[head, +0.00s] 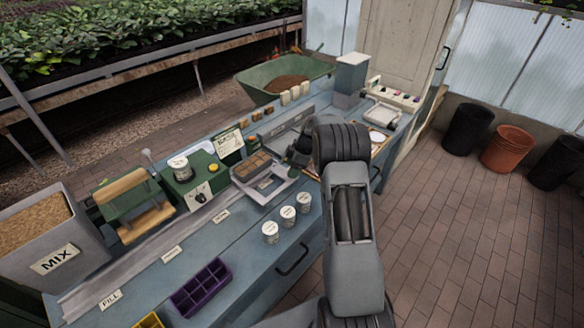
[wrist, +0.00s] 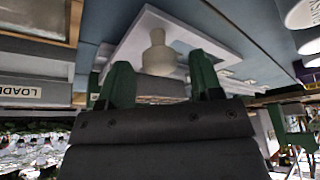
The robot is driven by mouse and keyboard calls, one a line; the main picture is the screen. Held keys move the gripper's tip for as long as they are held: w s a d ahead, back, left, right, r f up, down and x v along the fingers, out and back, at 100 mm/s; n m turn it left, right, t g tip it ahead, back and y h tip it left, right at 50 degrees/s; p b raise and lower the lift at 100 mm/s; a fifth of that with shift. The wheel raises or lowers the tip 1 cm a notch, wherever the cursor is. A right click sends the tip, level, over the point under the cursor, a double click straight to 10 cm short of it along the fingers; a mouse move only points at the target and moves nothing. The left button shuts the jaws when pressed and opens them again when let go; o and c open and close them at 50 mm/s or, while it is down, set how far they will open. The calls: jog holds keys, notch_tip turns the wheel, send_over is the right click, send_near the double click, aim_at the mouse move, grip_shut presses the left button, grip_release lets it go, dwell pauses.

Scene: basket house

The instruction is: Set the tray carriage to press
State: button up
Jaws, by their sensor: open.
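The tray carriage (head: 270,192) is a pale plate on the bench rail, with a tray of brown cells (head: 252,166) at its back. It stands right of the label plates; the nearest one (head: 220,215) is too small to read surely, the far left one reads FILL (head: 110,299). My gripper (head: 297,158) is at the carriage's right side, partly hidden by my arm. In the wrist view my gripper (wrist: 160,80) is open, its green fingers on either side of a pale knob (wrist: 158,55) on the white carriage plate (wrist: 135,35). Contact cannot be told.
A green box with a yellow button (head: 213,167) and a roller machine (head: 130,200) stand behind the rail at left. Several white cans (head: 288,213) and a purple cell tray (head: 202,288) stand along the front. A MIX bin (head: 50,240) is at far left.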

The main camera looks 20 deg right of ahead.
jog(key=shift+a+f, duration=0.1)
jog(key=shift+f, duration=0.2)
grip_shut()
dwell(0.5)
